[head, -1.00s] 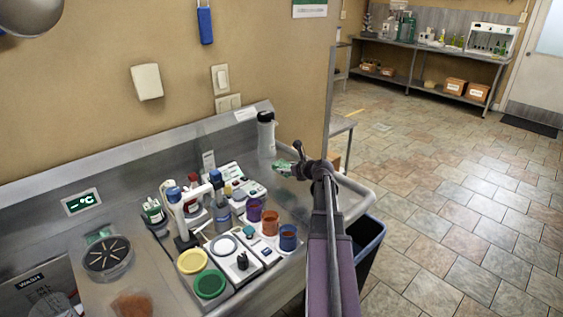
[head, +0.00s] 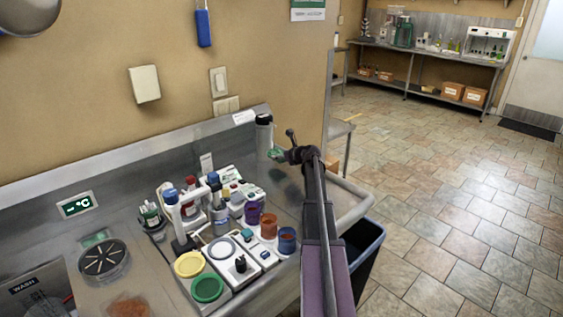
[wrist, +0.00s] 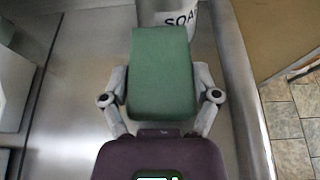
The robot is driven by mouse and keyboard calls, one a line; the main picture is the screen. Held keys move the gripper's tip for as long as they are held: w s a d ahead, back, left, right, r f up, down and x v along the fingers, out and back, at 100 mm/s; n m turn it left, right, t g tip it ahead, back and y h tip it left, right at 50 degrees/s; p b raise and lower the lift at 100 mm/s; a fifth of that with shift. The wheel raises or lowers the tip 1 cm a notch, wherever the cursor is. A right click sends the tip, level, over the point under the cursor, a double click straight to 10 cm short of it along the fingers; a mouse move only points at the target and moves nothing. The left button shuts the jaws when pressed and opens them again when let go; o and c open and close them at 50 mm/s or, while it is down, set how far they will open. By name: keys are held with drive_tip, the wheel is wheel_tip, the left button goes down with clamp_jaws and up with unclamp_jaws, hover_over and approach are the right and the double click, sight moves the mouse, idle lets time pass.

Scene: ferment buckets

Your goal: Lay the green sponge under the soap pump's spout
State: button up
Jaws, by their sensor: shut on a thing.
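The green sponge (wrist: 160,75) is held between the two fingers of my gripper (wrist: 160,92), which is shut on its sides. In the head view the sponge (head: 276,153) shows small at the tip of my gripper (head: 284,155). The soap pump (head: 264,136) is a pale bottle with a dark top, standing at the back right of the steel counter. In the wrist view its lower body, lettered "SOA", (wrist: 181,17) shows just beyond the sponge's far end, which covers part of it. The spout is not clear in either view. I cannot tell whether sponge and pump touch.
The steel counter (head: 290,194) is bare around the pump's front. Left of it stand several instruments, bottles and coloured cups (head: 287,240). The wall (head: 100,120) rises behind. A dark bin (head: 366,255) stands below the counter's right edge.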

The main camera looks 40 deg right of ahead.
drive_tip(key=shift+w+d, duration=0.1)
drive_tip(key=shift+w, duration=0.05)
drive_tip(key=shift+w+d, duration=0.3)
drive_tip(key=shift+w, duration=0.2)
wheel_tip(320, 180, down, 4)
drive_tip(key=b, duration=0.3)
drive_tip(key=shift+r+b, duration=0.2)
drive_tip(key=shift+b, duration=0.15)
drive_tip(key=o, duration=0.6)
drive_tip(key=shift+o, duration=0.2)
drive_tip(key=p+v, duration=0.4)
drive_tip(key=v, duration=0.6)
drive_tip(key=shift+s+r, duration=0.15)
drive_tip(key=shift+s, duration=0.1)
drive_tip(key=shift+s+r+p, duration=0.25)
drive_tip(key=shift+s+p, duration=0.1)
drive_tip(key=shift+s, duration=0.3)
